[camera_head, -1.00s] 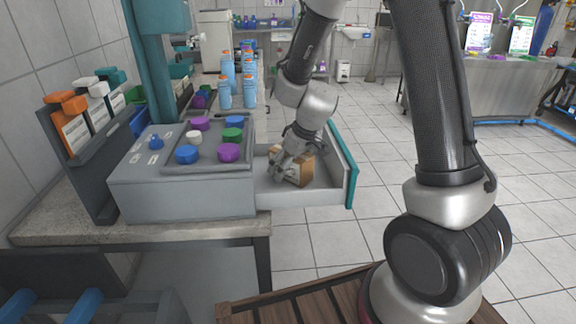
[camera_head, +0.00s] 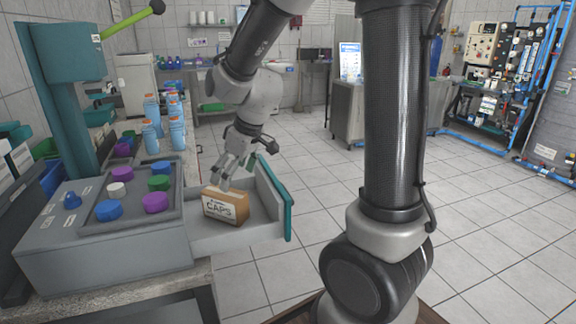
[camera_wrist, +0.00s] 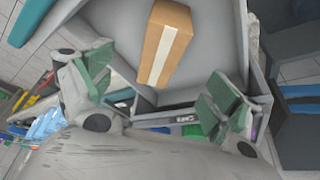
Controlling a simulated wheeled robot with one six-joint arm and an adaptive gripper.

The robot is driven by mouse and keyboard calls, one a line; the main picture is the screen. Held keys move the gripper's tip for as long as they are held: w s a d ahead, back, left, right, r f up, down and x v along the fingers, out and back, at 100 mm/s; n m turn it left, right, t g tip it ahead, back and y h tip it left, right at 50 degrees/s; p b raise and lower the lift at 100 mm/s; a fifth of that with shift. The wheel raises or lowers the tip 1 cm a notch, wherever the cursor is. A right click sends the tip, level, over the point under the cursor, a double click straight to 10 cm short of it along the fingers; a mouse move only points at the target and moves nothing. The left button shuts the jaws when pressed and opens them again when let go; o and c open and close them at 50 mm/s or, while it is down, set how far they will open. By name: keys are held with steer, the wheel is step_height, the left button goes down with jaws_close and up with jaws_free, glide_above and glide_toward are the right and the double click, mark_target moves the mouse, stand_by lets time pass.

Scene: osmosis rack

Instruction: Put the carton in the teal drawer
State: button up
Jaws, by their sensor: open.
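The carton (camera_head: 226,205) is a small brown box with a white label reading CAPS. It sits inside the pulled-out drawer with the teal front (camera_head: 275,197). In the wrist view the carton (camera_wrist: 165,44) shows its brown top with a pale tape strip, resting on the grey drawer floor (camera_wrist: 215,68). My gripper (camera_head: 222,182) is just above and behind the carton in the head view. In the wrist view my gripper (camera_wrist: 155,92) has its green-padded fingers spread wide, with nothing between them, and the carton lies beyond the fingertips.
The grey cabinet (camera_head: 105,250) holding the drawer stands on a bench and carries a tray of coloured caps (camera_head: 130,212). Several blue bottles (camera_head: 152,130) stand behind it. A teal press-like column (camera_head: 65,110) rises at the left. The tiled floor (camera_head: 305,180) right of the drawer is clear.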

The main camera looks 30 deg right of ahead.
steer(key=s+d+r+m+h, duration=0.1)
steer(key=s+d+r+m, duration=0.2)
steer(key=s, duration=0.8)
steer(key=s+d+r+m+h, duration=0.1)
steer(key=s+d+r+m, duration=0.2)
steer(key=s+d+r, duration=0.4)
steer(key=s+d, duration=0.2)
steer(key=s, duration=0.2)
steer(key=shift+d+r+m+t, duration=0.25)
steer(key=shift+m+t, duration=0.05)
